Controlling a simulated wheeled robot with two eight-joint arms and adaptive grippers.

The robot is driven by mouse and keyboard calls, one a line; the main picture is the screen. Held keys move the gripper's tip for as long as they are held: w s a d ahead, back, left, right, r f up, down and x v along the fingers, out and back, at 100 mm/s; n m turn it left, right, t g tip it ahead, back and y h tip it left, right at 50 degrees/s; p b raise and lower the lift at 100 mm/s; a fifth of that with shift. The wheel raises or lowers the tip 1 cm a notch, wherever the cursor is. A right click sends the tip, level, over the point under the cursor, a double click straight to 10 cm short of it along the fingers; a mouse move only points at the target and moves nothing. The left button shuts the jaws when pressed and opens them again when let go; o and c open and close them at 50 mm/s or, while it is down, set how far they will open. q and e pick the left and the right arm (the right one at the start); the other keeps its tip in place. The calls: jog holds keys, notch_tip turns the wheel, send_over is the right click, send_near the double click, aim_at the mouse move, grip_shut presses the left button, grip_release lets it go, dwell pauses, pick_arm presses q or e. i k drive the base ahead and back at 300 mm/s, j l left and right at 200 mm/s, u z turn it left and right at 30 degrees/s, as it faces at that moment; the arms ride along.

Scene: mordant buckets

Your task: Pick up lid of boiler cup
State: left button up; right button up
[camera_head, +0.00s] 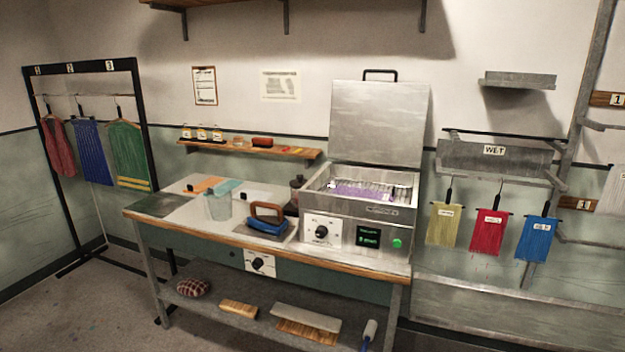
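A small dark pot (296,192) with a darker top stands on the table, left of the metal boiler. It is partly hidden by the boiler's corner and the iron, and I cannot tell for sure whether it is the boiler cup. The metal boiler (318,229) has a dial, a lit green display and a green button. Its big lid panel (378,122) stands upright at the back, with a black handle (380,75) on top. Purple material (360,189) lies inside the open boiler. Neither of my grippers shows in the head view.
An iron (266,222) and a clear beaker (218,206) stand on the table (165,222), left of the boiler. A wooden shelf (290,153) holds small jars. Coloured cloths hang on racks at both sides. Brushes lie on the lower shelf.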

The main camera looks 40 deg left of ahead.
aim_at(298, 182)
jog(key=i+j, duration=0.1)
jog(key=j, duration=1.4)
jog(key=i+j, duration=0.15)
jog(key=j, duration=0.6)
